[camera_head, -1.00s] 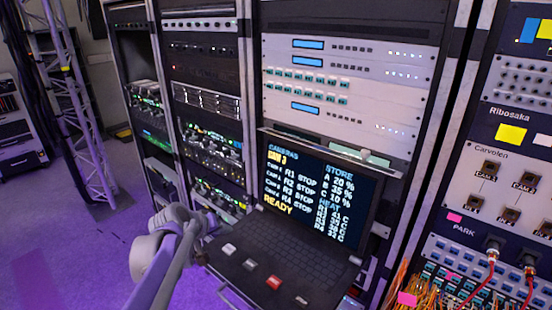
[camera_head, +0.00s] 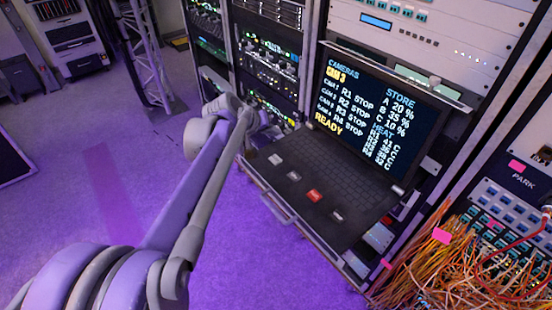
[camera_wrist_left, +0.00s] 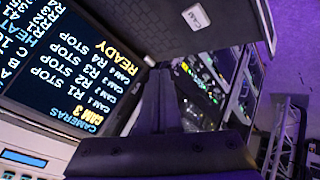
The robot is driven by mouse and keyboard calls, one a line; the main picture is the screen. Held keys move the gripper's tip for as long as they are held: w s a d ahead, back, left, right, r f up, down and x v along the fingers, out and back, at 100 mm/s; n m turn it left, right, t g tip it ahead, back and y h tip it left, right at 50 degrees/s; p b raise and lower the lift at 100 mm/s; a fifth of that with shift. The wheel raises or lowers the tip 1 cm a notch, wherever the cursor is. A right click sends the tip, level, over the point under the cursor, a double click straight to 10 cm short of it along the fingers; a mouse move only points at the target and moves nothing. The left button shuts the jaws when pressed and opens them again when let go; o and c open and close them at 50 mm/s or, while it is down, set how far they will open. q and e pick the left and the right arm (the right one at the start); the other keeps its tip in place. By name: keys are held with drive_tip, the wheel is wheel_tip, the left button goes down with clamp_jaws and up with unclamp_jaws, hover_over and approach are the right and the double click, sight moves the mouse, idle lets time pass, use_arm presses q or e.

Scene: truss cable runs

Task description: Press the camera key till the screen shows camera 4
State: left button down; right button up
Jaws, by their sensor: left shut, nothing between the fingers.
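The screen (camera_head: 362,118) on the pull-out console shows CAM 3 in yellow under CAMERAS, with READY at the bottom. It also shows upside down in the left wrist view (camera_wrist_left: 60,60). A pale key marked CAM (camera_wrist_left: 196,16) lies on the dark key deck in that view. In the head view the deck has a row of keys: pale ones, including the leftmost key (camera_head: 275,159), and a red key (camera_head: 314,196). Their labels are too small to read there. My left gripper (camera_head: 266,119) is shut and empty, left of the screen, apart from the keys; its dark fingers show in the wrist view (camera_wrist_left: 155,85).
Equipment racks (camera_head: 262,60) stand close behind my left gripper. A handle (camera_head: 278,207) runs along the deck's front edge. Tangled orange cables (camera_head: 460,260) hang at the right, below a patch panel. The purple floor (camera_head: 90,170) at the left is open.

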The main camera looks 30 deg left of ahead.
use_arm(q)
drive_tip(key=b, duration=0.4)
hover_over(274, 162)
wheel_tip(274, 162, down, 7)
drive_tip(key=shift+a+f, duration=0.1)
drive_tip(key=shift+f, duration=0.5)
use_arm(e)
wheel_tip(274, 162, down, 6)
drive_tip(key=s, duration=0.2)
drive_tip(key=shift+s+g, duration=0.3)
drive_tip(key=shift+s, duration=0.05)
use_arm(q)
drive_tip(key=shift+w, duration=0.1)
drive_tip(key=shift+f, duration=0.1)
use_arm(e)
drive_tip(key=shift+f, duration=0.15)
use_arm(q)
drive_tip(key=shift+f, duration=0.3)
use_arm(e)
drive_tip(key=shift+s+f, duration=0.1)
drive_tip(key=shift+f, duration=0.05)
